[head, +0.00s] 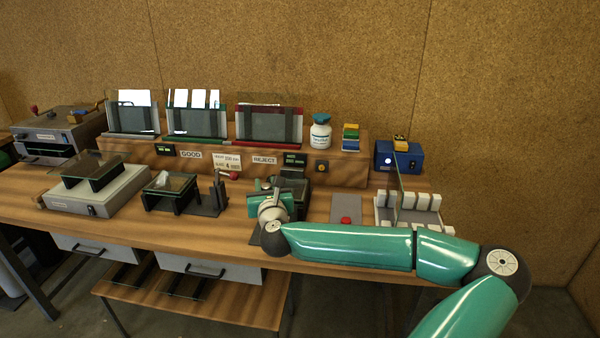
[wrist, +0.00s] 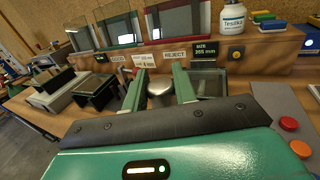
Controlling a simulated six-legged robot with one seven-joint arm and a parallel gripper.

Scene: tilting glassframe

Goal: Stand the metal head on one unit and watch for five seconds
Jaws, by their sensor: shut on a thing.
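My gripper (wrist: 160,84) has its two green fingers closed around a silver, rounded metal head (wrist: 160,95) in the wrist view. The head's underside is hidden, so I cannot tell whether it touches anything. In the head view my gripper (head: 268,187) is over the middle of the bench, mostly hidden by my wrist. A dark unit (head: 296,186) stands just behind it, partly covered. Another black unit (head: 160,205) with a glass pane on top stands to the left, and it also shows in the wrist view (wrist: 97,100).
A white box (head: 90,203) bearing tilted glass stands at the left. Racks on the raised shelf (head: 225,165) hold panes, with a white bottle (head: 320,135) beside them. A red button (head: 345,220) and a white-block rack (head: 420,218) with an upright pane are at the right.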

